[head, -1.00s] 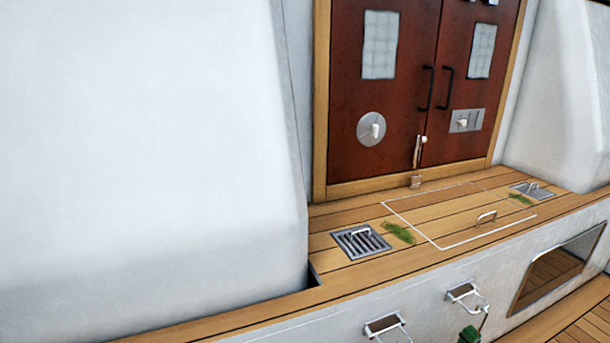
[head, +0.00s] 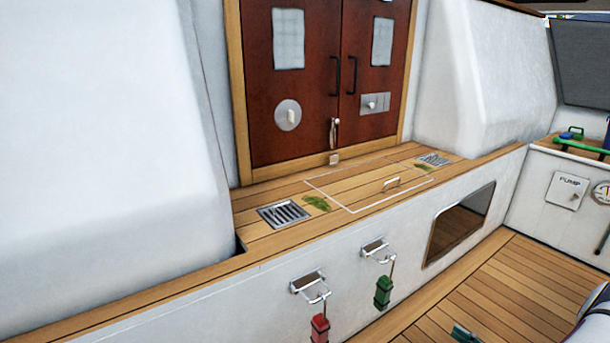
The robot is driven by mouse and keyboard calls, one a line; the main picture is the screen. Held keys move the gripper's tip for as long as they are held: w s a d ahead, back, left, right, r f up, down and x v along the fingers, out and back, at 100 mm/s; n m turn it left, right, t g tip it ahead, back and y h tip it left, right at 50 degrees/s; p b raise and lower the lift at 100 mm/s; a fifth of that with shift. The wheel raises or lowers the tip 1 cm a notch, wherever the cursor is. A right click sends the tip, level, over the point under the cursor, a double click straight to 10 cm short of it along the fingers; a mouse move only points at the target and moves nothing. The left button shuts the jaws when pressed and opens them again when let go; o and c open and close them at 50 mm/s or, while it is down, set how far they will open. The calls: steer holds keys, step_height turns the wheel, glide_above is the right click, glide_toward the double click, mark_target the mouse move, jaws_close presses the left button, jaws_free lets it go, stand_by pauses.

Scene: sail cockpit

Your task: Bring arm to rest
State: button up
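My gripper is not in view, and I cannot tell its pose or whether it holds anything. A pale rounded shape with a dark edge (head: 594,318) shows at the lower right edge; I cannot tell what it is.
Reddish-brown double doors (head: 340,80) stand shut above a wooden ledge (head: 180,300) with grates (head: 283,213) and green weed (head: 317,203). Red (head: 319,328) and green (head: 383,292) items hang below. A pump panel (head: 566,190) is at right. A green object (head: 466,334) lies on the planked floor (head: 480,290).

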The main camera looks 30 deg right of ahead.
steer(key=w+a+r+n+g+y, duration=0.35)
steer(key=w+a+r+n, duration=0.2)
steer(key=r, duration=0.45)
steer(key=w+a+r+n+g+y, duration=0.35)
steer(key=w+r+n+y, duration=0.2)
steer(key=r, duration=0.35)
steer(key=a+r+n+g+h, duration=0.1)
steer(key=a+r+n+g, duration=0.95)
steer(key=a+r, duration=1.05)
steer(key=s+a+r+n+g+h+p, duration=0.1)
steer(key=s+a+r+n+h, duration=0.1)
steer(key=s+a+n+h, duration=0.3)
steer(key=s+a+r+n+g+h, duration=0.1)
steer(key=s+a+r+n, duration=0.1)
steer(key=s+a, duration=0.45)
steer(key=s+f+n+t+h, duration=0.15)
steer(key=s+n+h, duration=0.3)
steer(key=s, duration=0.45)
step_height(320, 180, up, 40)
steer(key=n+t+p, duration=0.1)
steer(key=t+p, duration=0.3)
steer(key=p, duration=3.4)
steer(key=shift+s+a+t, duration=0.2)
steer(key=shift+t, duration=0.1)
